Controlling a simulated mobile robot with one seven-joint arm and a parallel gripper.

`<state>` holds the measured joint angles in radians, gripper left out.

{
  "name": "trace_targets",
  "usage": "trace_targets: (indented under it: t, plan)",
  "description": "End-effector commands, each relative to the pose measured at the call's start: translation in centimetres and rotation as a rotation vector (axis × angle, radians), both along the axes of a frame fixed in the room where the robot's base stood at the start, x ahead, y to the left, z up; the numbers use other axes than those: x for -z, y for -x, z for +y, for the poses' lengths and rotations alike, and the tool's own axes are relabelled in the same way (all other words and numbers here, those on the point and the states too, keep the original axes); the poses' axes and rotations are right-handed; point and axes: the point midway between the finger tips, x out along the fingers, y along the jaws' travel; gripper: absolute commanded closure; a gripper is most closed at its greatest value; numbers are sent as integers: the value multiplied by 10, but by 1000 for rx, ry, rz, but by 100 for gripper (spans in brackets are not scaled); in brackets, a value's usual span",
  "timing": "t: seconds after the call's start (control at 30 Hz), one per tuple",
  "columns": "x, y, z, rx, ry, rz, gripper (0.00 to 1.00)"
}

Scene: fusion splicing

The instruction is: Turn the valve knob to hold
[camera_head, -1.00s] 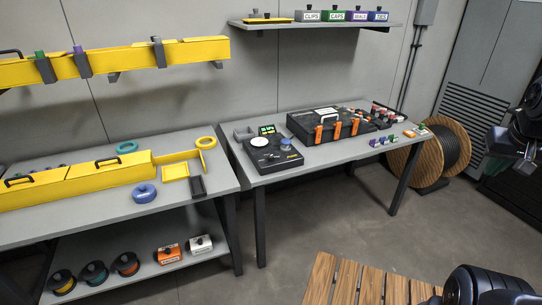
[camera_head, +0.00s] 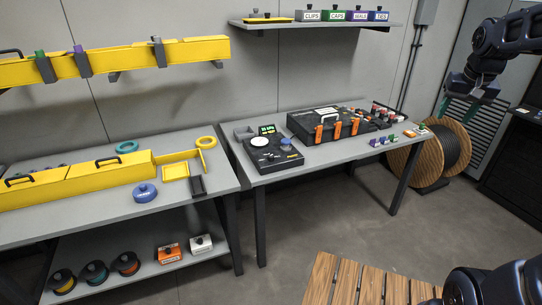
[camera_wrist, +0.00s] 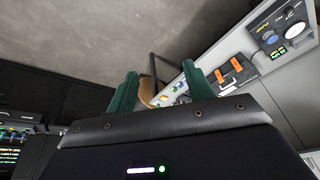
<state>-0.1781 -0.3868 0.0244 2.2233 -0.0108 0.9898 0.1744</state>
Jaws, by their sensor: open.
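A black device (camera_head: 272,156) with a lit green display sits on the right-hand table. It carries a round blue knob (camera_head: 286,142) and a white round dial (camera_head: 259,141). I cannot tell from any label which is the valve knob or where it points. In the wrist view the device (camera_wrist: 268,22) is at the upper right, with the blue knob (camera_wrist: 269,38) facing up. My gripper (camera_head: 467,101) hangs in the air right of the table, well away from the device. Its green fingers (camera_wrist: 162,74) are spread and empty in the wrist view.
A black case (camera_head: 330,122) with orange latches stands right of the device, with small coloured parts beyond it. A shelf (camera_head: 320,25) with labelled boxes is above. A wooden cable reel (camera_head: 458,132) stands right of the table (camera_head: 310,158).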

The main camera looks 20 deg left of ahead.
Motion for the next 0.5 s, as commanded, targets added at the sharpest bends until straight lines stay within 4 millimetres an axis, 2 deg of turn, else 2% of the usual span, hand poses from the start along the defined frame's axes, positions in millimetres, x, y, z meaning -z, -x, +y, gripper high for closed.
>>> trace_targets:
  t: [0.1,0.27,0.5]
  plan:
    - [-3,-33,26,-13,-4,22,48]
    - [-4,-74,65,-22,-9,48,48]
    - [6,-131,130,-38,-14,87,48]
